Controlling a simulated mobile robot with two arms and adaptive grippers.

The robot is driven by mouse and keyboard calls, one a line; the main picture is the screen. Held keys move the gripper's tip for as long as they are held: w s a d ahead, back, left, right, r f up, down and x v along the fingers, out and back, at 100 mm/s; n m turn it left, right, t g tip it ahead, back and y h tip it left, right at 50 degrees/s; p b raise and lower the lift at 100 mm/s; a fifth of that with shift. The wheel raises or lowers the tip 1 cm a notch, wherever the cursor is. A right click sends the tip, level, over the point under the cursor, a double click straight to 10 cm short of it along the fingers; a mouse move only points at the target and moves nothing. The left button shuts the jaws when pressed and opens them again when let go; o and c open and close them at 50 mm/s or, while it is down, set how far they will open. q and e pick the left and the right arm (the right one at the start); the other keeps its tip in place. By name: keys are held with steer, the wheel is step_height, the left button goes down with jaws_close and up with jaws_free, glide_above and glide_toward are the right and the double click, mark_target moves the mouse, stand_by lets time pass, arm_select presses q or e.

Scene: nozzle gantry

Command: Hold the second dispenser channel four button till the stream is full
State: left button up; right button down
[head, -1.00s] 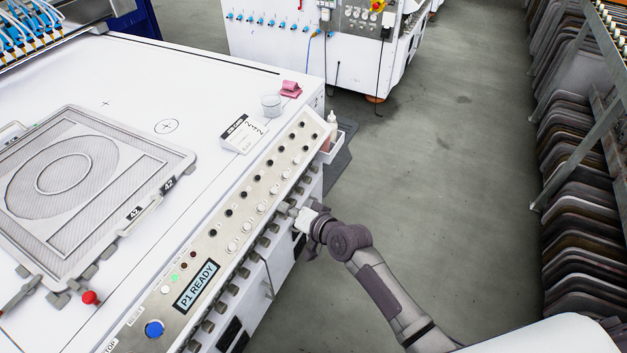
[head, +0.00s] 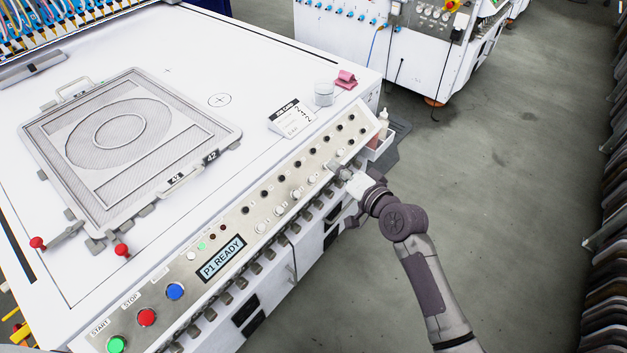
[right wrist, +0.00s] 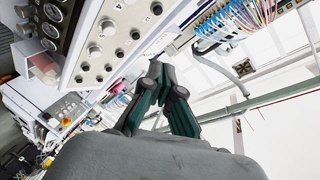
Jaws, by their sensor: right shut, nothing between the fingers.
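The control panel (head: 240,232) runs along the front edge of the white machine, with a row of pale round buttons (head: 279,211) and a row of dark ones (head: 264,193). Its display (head: 222,258) reads "P1 READY". My right gripper (head: 337,167) is shut and empty, over the far part of the pale button row. It hides part of that row, and I cannot tell whether it touches a button. In the right wrist view the shut fingertips (right wrist: 160,68) show beside the numbered panel (right wrist: 125,45). The channel labels are too small to tell for certain. No stream is visible. My left gripper is out of view.
A framed screen (head: 225,133) marked 42 lies on the white table. A card (head: 291,118), a clear cup (head: 324,93) and a pink cloth (head: 346,80) lie near the far corner. A small tray with a bottle (head: 384,122) hangs beyond the gripper.

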mark_target(312, 179)
steer(key=shift+w+a+f+b, duration=0.45)
steer(key=shift+a+f+b, duration=0.15)
steer(key=shift+f+b, duration=0.4)
steer(key=shift+w+a+f+b, duration=0.45)
steer(key=shift+a+f+b, duration=0.15)
steer(key=shift+f+b, duration=0.45)
steer(key=shift+w+a+f+b, duration=0.45)
steer(key=shift+a+f+b, duration=0.15)
steer(key=shift+f+b, duration=0.4)
steer(key=shift+f, duration=0.1)
steer(key=shift+f, duration=0.1)
steer(key=shift+w+a+f, duration=0.1)
steer(key=shift+a+f, duration=0.1)
steer(key=shift+f, duration=0.05)
steer(key=shift+w+a+f+b, duration=0.15)
steer(key=shift+a+f+b, duration=0.1)
steer(key=shift+f+b, duration=0.2)
stand_by(1.9)
